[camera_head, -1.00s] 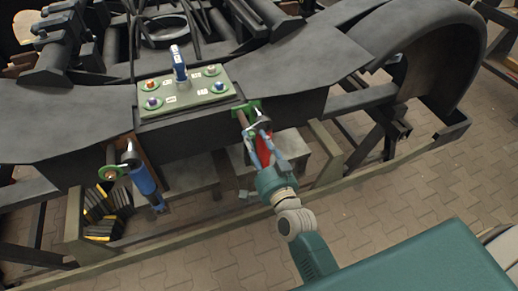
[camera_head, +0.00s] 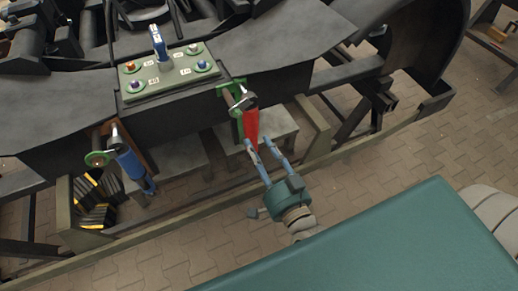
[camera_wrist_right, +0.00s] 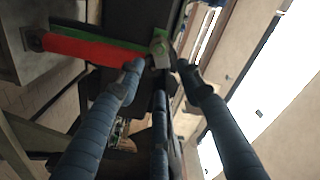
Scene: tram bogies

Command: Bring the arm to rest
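My right gripper (camera_head: 262,142) is open and empty, its two blue fingers spread just below a red-handled tool (camera_head: 251,124). The tool hangs handle-down by its metal head at a green bracket (camera_head: 224,104) on the front of the dark frame. In the right wrist view the red handle (camera_wrist_right: 90,48) lies to the left, outside the gap between the fingers (camera_wrist_right: 160,75). The gripper looks clear of the handle, though one fingertip is close to it. My left gripper is in no view.
A blue-handled tool (camera_head: 133,166) hangs at another green ring to the left. A panel (camera_head: 168,78) with coloured knobs and a blue-and-white upright item (camera_head: 158,42) sits on the frame. A bin with black and yellow pieces (camera_head: 97,200) stands low left. Paved floor (camera_head: 420,150) is free at right.

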